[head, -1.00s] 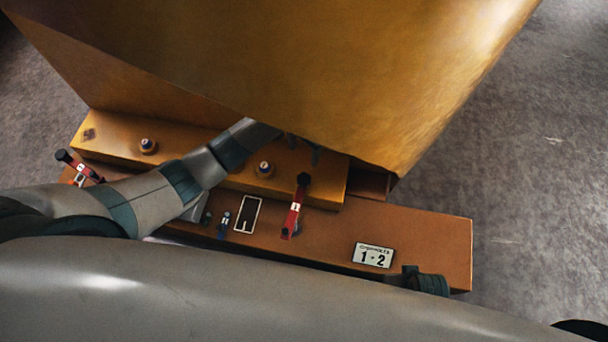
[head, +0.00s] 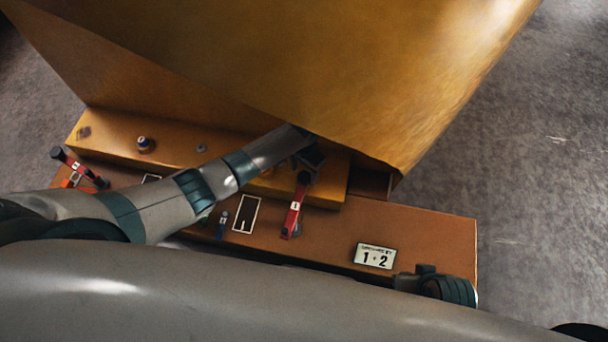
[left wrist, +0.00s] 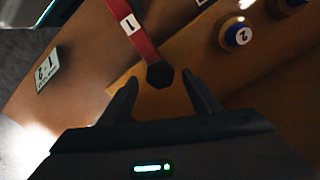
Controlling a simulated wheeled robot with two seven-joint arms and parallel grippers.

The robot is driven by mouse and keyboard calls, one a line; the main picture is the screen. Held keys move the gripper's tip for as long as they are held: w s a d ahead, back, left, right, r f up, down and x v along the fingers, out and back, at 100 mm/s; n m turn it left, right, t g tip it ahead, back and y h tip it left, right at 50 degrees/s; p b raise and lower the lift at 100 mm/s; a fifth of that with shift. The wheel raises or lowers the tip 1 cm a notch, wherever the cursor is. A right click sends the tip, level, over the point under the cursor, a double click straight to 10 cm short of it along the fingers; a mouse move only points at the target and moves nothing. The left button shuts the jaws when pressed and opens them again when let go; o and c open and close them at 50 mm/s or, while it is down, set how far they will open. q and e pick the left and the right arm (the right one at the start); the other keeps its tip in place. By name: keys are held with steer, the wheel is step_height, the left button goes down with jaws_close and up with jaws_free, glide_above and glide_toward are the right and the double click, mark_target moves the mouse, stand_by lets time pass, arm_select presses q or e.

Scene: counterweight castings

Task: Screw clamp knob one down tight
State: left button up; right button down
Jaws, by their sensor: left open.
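Clamp knob one is a black hexagonal knob (head: 304,178) on the end of a red clamp arm (head: 295,212) labelled 1. In the left wrist view the knob (left wrist: 160,75) lies just ahead of my open left gripper (left wrist: 160,92), roughly centred between its two dark fingertips. The gripper holds nothing, and I cannot tell its height above the knob. In the head view my left gripper (head: 308,160) is beside the knob, partly hidden by my arm and the overhanging casting.
A large yellow casting (head: 330,70) overhangs the work area. A yellow plate (head: 110,136) carries blue-topped pieces, one marked 2 (left wrist: 237,36). Another red clamp (head: 76,166) stands at the left. A sign reading 1 and 2 (head: 374,256) lies on the brown base (head: 440,235).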

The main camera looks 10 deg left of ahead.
arm_select(q)
steer(key=shift+f, duration=1)
arm_select(e)
steer(key=shift+w+a+f+t, duration=0.15)
steer(key=shift+w+a+t, duration=0.2)
steer(key=shift+a, duration=0.1)
arm_select(q)
steer(key=c, duration=1.1)
steer(key=shift+m, duration=0.3)
arm_select(e)
steer(key=shift+s+d, duration=0.1)
steer(key=shift+d, duration=0.05)
